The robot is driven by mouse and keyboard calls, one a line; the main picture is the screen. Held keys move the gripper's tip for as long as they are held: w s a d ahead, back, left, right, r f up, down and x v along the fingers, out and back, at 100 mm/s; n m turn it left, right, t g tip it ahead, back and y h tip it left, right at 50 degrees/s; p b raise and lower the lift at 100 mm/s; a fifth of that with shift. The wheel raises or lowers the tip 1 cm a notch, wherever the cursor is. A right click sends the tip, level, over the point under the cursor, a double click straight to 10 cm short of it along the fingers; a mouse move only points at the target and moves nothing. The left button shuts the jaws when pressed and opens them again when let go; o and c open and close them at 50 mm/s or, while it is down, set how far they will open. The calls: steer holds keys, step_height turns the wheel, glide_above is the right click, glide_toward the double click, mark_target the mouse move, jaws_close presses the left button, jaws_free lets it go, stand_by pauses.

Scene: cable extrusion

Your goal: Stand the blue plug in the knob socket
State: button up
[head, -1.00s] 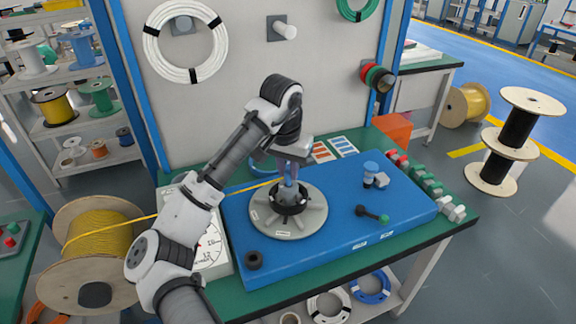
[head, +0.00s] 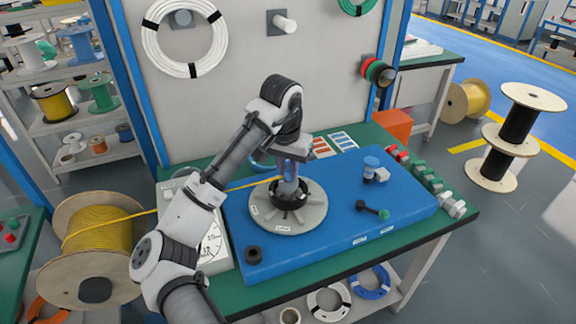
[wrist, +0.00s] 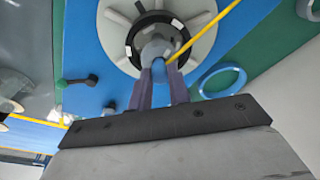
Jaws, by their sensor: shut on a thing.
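My gripper (wrist: 158,92) is shut on the blue plug (wrist: 158,70), a small blue piece between the two fingers. My gripper shows in the head view (head: 288,178) pointing down over the round grey spoked disc (head: 262,219). The disc lies on the blue mat and carries a black ring (wrist: 131,49) around a grey centre piece (wrist: 160,47). The plug's lower end is at this centre piece. I cannot tell how deep it sits, and no separate knob socket can be made out.
A yellow cable (head: 240,187) runs from the spool (head: 98,235) to the disc. Several connectors line the right edge.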

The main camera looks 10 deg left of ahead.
steer(key=shift+f, duration=0.15)
steer(key=o, duration=0.8)
step_height(320, 180, up, 8)
steer(key=p, duration=0.8)
steer(key=shift+p, duration=0.4)
